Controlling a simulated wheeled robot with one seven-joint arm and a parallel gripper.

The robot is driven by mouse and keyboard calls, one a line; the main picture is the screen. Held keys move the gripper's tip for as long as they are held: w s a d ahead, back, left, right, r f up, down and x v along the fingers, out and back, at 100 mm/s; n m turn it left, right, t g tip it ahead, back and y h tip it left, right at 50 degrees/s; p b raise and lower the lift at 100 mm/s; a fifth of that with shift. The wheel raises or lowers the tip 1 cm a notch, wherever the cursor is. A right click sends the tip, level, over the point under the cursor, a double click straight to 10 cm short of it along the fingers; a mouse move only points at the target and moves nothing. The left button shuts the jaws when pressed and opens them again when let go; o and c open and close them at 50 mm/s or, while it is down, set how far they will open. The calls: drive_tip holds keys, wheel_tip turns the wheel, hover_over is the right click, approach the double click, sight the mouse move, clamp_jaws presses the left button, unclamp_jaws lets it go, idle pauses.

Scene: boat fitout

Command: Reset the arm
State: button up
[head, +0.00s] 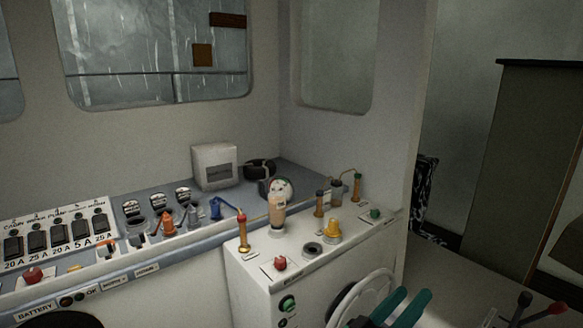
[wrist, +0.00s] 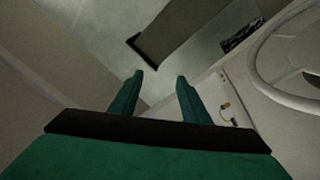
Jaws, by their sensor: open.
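My gripper (head: 402,308) shows at the bottom edge of the head view, right of the steering wheel, with two green fingers. In the wrist view my gripper (wrist: 159,78) has its two fingers spread apart with nothing between them. It is open and empty, in front of the white console and apart from its top. Most of my arm is out of the head view.
The white console (head: 240,277) carries levers and knobs on top. A steering wheel (head: 345,300) is on its front, close to my gripper. A breaker panel (head: 60,238) is at the left. A dark cabinet (head: 525,150) stands at the right, with open floor (head: 430,262) before it.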

drive_tip(key=s+a+f+n+t+y, duration=0.25)
drive_tip(key=s+a+f+y, duration=0.2)
drive_tip(key=f, duration=0.35)
drive_tip(key=s+a+f+n+t+y, duration=0.1)
drive_tip(key=s+a+f+n+y, duration=0.3)
drive_tip(key=f, duration=0.4)
drive_tip(key=s+a+f+n+t+y, duration=0.1)
drive_tip(key=s+a+f+n+y, duration=0.15)
drive_tip(key=a+f+y, duration=0.4)
drive_tip(key=s+a+f+m, duration=0.2)
drive_tip(key=s+a, duration=0.1)
drive_tip(key=s, duration=0.5)
drive_tip(key=s+a+f+m+g, duration=0.1)
drive_tip(key=s+a+f+m, duration=0.1)
drive_tip(key=s, duration=0.6)
drive_tip(key=s+a+f+m+y, duration=0.1)
drive_tip(key=s+a+f, duration=0.1)
drive_tip(key=s, duration=0.7)
drive_tip(key=shift+a+m+g, duration=0.35)
drive_tip(key=shift+a+m, duration=0.05)
drive_tip(key=shift+a, duration=0.45)
drive_tip(key=shift+f, duration=0.1)
